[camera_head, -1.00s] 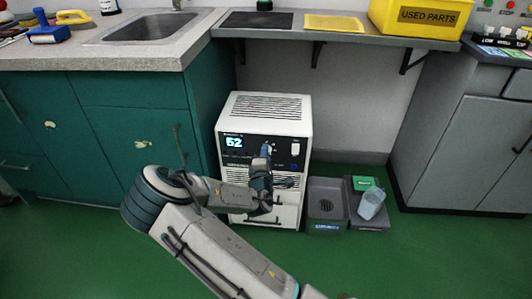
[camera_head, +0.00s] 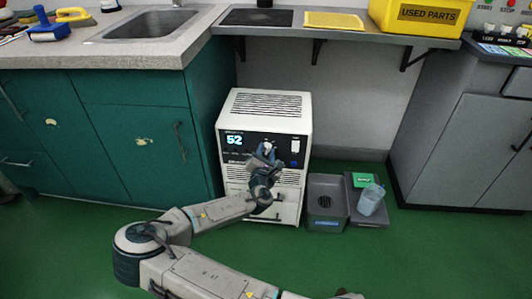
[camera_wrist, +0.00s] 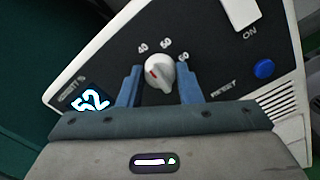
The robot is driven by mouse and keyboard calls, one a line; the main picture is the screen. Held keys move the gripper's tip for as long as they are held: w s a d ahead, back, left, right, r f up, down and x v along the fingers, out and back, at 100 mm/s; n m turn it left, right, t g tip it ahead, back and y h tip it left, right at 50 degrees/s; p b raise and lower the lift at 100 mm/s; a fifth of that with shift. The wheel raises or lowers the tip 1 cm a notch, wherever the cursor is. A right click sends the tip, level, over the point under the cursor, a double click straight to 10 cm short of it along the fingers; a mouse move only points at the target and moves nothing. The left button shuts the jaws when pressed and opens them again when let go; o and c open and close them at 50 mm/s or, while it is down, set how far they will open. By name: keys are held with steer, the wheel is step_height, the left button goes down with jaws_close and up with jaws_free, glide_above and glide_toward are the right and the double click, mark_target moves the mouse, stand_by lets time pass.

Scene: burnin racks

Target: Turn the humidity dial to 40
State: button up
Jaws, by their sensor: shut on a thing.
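The humidity dial (camera_wrist: 160,74) is a pale round knob with a red mark, on the black panel of a white cabinet unit. The numbers 40, 50 and 60 arc above it, and the red mark is on its left side. My gripper (camera_wrist: 158,80) has one blue finger on each side of the dial and is shut on it. The display (camera_wrist: 90,101) left of the dial reads 52; it also shows in the head view (camera_head: 234,140). In the head view my gripper (camera_head: 266,154) is at the front of the unit (camera_head: 270,101) and largely covers the dial.
A blue reset button (camera_wrist: 264,68) and a white ON switch (camera_wrist: 239,12) lie right of the dial. A teal cabinet (camera_head: 135,135) stands close on the unit's left. Grey bins (camera_head: 326,208) stand on the floor to its right. A counter shelf (camera_head: 300,30) is above.

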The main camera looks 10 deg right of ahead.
steer(key=shift+d+n, duration=0.1)
steer(key=shift+n, duration=0.3)
steer(key=o, duration=1)
steer(key=shift+c, duration=0.2)
steer(key=shift+s, duration=0.1)
steer(key=p+v, duration=0.2)
steer(key=v, duration=1.1)
steer(key=shift+s+p, duration=0.3)
